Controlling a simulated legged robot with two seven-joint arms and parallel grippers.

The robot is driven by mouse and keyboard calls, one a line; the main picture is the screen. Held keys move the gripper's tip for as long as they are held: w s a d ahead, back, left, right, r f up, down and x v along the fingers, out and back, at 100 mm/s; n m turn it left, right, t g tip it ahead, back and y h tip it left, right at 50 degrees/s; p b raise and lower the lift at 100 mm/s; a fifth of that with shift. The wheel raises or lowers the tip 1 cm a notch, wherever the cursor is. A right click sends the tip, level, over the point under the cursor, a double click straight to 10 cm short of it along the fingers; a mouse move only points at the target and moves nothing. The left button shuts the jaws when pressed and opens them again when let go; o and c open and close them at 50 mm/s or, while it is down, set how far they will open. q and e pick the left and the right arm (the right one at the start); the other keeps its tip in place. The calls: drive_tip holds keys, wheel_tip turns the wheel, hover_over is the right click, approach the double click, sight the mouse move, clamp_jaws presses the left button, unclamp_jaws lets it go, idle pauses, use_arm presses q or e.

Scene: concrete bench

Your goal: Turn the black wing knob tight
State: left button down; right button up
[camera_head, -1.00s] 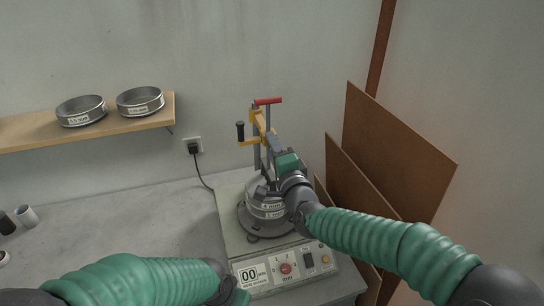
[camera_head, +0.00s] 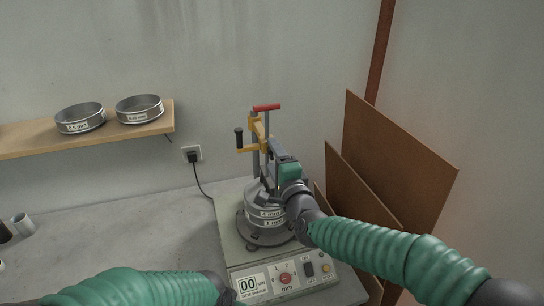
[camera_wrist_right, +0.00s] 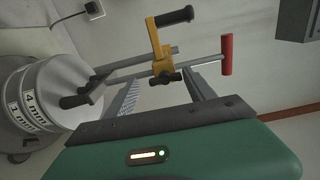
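The black wing knob (camera_wrist_right: 165,77) sits on the yellow clamp bracket (camera_wrist_right: 158,45), on the rod with the red T-handle (camera_wrist_right: 227,54). My right gripper (camera_wrist_right: 160,80) is open, its two fingers on either side of the knob in this wrist view; I cannot tell whether they touch it. In the head view the yellow bracket (camera_head: 257,130) stands above the sieve stack (camera_head: 266,214), with the right gripper (camera_head: 272,153) close in front, hiding the knob. My left forearm crosses the bottom edge; its gripper does not show.
The sieve stack stands on a shaker with a control panel (camera_head: 285,279). A black crank grip (camera_head: 239,138) juts left from the bracket. Brown boards (camera_head: 390,165) lean at the right. A wooden shelf (camera_head: 90,138) holds two sieves. The bench (camera_head: 120,235) is mostly clear at left.

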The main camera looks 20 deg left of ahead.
drive_tip(key=shift+d+r, duration=0.1)
drive_tip(key=shift+r, duration=0.1)
drive_tip(key=v, duration=1.6)
drive_tip(key=shift+s+d+b, duration=0.2)
drive_tip(key=shift+s+b, duration=0.05)
drive_tip(key=shift+b, duration=0.2)
drive_tip(key=shift+f, duration=0.2)
